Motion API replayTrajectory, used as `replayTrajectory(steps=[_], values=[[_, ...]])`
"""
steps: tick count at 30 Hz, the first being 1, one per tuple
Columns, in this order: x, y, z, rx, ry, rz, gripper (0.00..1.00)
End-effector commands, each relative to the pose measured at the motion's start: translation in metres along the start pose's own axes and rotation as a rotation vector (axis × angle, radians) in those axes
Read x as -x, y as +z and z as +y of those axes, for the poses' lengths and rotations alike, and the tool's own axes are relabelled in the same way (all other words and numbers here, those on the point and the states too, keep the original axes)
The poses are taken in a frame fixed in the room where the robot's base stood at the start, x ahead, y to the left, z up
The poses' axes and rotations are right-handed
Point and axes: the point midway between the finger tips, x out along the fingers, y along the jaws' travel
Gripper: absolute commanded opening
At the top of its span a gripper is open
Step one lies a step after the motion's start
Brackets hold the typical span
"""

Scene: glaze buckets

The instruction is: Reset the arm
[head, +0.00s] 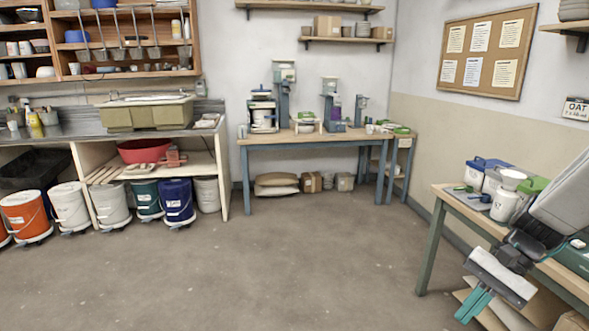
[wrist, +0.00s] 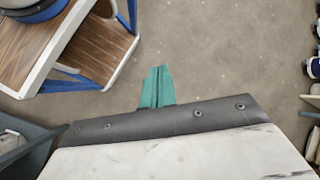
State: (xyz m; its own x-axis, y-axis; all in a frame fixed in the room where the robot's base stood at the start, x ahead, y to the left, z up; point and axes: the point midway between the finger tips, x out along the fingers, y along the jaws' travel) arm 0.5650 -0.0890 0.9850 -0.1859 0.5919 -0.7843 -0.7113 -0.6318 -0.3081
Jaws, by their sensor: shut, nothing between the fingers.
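My gripper (head: 474,305) has teal fingers and hangs at the lower right of the head view, pointing down and to the left. It is in front of the right-hand table's near side. In the wrist view, the two teal fingers (wrist: 157,87) lie together over bare floor, with nothing between them. My grey arm comes in from the right edge of the head view and hides part of the right-hand table.
The right table (head: 441,203) holds tubs and a white container (head: 505,205). A workbench (head: 318,138) with machines stands at the back wall. Several buckets, one orange (head: 25,212), line the left under a sink counter. The middle floor (head: 260,265) is clear.

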Motion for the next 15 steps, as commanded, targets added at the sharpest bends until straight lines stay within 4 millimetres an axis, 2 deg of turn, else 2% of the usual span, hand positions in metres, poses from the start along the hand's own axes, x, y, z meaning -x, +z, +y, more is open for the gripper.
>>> replayTrajectory(steps=[1, 6, 15], values=[[0.003, 0.020, 0.002, 0.062, 0.061, 0.034, 0.00], [0.010, 0.071, 0.019, 0.244, 0.256, 0.142, 0.00], [0.022, 0.139, 0.043, 0.533, 0.497, 0.367, 0.00]])
